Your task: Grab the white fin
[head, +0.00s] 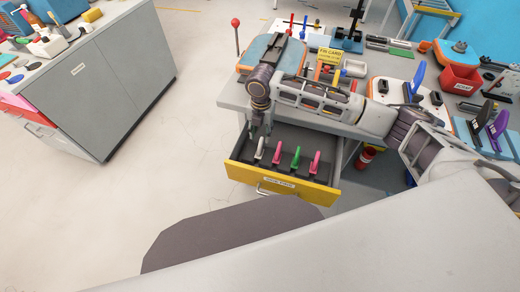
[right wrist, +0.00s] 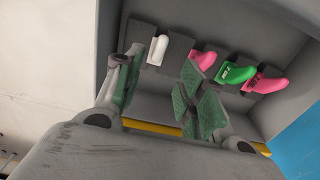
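The white fin (head: 261,149) stands at the left end of a row of fins in the open yellow-fronted drawer (head: 283,184). It also shows in the right wrist view (right wrist: 157,49), upright in a dark holder, beyond the gap between my fingers. My right gripper (head: 257,133) reaches down over the left end of the drawer, close to the white fin. In the right wrist view its fingers (right wrist: 162,62) are apart with nothing held between them. Whether a finger touches the fin cannot be told. My left gripper is not in view.
Beside the white fin stand a pink fin (head: 277,152), a green fin (head: 295,158) and another pink fin (head: 315,163). The workbench (head: 232,94) above carries boards, tools and a red bin (head: 460,78). A grey cabinet (head: 110,80) stands left; the floor between is clear.

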